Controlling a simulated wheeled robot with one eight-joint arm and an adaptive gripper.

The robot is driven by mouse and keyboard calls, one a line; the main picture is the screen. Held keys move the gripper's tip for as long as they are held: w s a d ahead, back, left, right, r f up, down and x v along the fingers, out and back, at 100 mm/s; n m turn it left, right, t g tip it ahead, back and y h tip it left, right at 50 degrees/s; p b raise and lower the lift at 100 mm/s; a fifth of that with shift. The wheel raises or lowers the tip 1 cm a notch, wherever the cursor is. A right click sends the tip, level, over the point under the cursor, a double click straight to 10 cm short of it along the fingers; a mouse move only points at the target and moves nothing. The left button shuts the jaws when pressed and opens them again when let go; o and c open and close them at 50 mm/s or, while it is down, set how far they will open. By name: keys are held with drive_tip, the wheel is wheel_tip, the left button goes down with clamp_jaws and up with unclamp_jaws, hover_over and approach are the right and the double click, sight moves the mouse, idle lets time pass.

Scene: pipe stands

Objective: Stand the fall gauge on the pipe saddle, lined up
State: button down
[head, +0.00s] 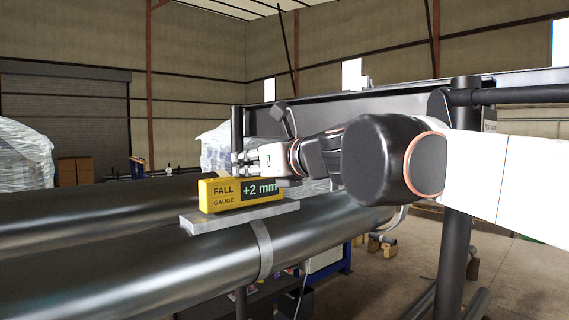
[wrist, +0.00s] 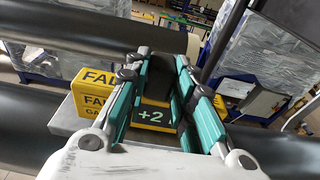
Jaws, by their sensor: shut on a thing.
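The fall gauge (head: 213,197) is a yellow block with a dark display reading +2 mm. It is upright over the grey flat plate of the pipe saddle (head: 205,222), its long side running roughly along the plate. Whether it rests fully on the plate or hangs just above it I cannot tell. My gripper (head: 250,162) is shut on the gauge from above and behind. In the wrist view the teal fingers (wrist: 163,75) are on either side of the gauge (wrist: 95,88), hiding part of its face. The saddle plate (wrist: 68,119) shows at its left there.
The saddle's band (head: 264,250) wraps the near dark pipe (head: 130,275). A second pipe (head: 110,205) lies behind it. A dark upright post (head: 455,250) stands at the right, near my arm. Wrapped pallets (head: 25,155) stand farther back.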

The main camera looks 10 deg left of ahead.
drive_tip(key=shift+f, duration=0.3)
drive_tip(key=c, duration=1.3)
unclamp_jaws()
drive_tip(key=p+v, duration=0.1)
drive_tip(key=v, duration=0.8)
